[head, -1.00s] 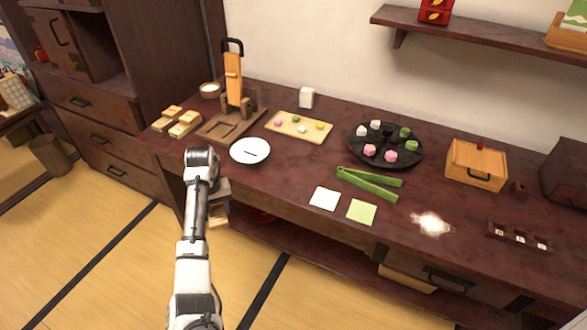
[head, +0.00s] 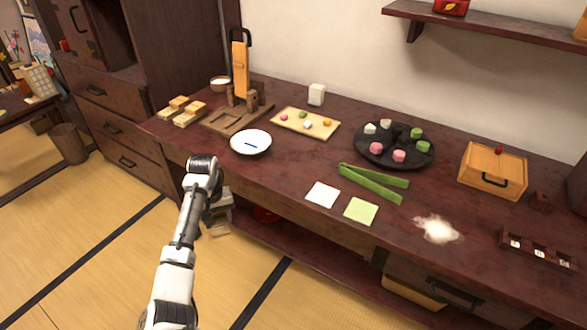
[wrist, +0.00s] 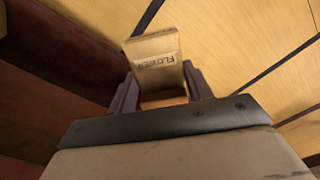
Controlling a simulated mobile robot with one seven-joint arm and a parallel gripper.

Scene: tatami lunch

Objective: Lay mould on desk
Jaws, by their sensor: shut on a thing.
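The mould is a pale wooden block marked FLOWER (wrist: 156,66), held between the two fingers of my gripper (wrist: 160,92) in the wrist view. In the head view my gripper (head: 219,208) hangs low in front of the desk, below its top, with the mould (head: 218,230) partly seen under it. The dark red-brown desk (head: 300,163) runs along the wall. The mould is apart from the desk top, over the tatami floor.
Wooden blocks (head: 183,112) and a white plate (head: 250,142) are at the desk's left. White paper (head: 322,194), green paper (head: 361,210) and green tongs (head: 374,183) lie near the front edge. White powder (head: 437,229) lies right. Bare desk shows between plate and tongs.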

